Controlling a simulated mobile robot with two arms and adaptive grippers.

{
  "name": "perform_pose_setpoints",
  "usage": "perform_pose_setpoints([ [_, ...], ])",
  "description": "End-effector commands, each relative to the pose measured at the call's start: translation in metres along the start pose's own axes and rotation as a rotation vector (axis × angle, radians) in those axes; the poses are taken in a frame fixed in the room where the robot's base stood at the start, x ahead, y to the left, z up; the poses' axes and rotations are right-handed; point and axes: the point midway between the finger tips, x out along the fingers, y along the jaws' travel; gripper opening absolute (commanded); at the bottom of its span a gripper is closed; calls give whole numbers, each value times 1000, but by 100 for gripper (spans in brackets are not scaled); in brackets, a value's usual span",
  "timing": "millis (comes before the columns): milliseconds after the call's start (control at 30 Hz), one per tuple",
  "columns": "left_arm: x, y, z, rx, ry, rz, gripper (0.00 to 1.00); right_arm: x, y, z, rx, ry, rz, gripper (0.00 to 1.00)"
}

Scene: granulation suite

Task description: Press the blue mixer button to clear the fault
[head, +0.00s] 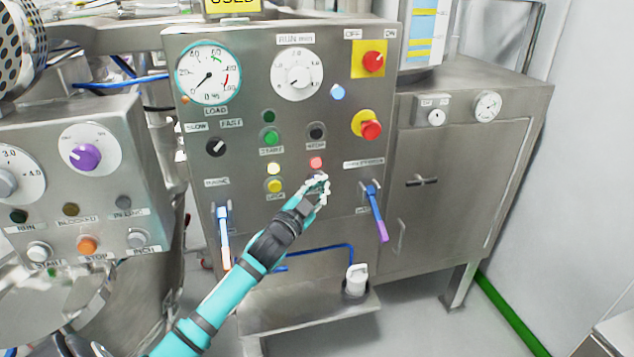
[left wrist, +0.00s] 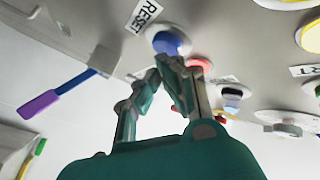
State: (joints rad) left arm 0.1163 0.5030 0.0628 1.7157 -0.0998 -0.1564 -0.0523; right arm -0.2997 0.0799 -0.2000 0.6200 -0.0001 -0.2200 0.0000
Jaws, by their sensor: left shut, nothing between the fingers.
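The blue button (left wrist: 167,42) sits beside a RESET label (left wrist: 144,14) on the steel control panel (head: 335,220), in the left wrist view. In the head view it is hidden behind my gripper. My left gripper (head: 321,186) is shut and empty, at the panel's lower middle, below a lit red lamp (head: 316,163). In the left wrist view its fingertips (left wrist: 168,66) are just at the blue button's edge; I cannot tell whether they touch it. My right gripper is not in view.
A blue lever with a purple end (head: 375,212) sticks out right of my gripper, and another blue-and-white lever (head: 223,236) is on the left. A red emergency knob (head: 370,129) and a yellow button (head: 274,186) are nearby. A blue lamp (head: 338,92) is higher up.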

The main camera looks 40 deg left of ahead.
Motion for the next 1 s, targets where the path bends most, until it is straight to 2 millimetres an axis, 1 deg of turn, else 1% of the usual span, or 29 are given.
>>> perform_pose_setpoints([
  [1000, 6, -4, 4, 0, 1, 0, 0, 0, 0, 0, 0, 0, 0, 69],
])
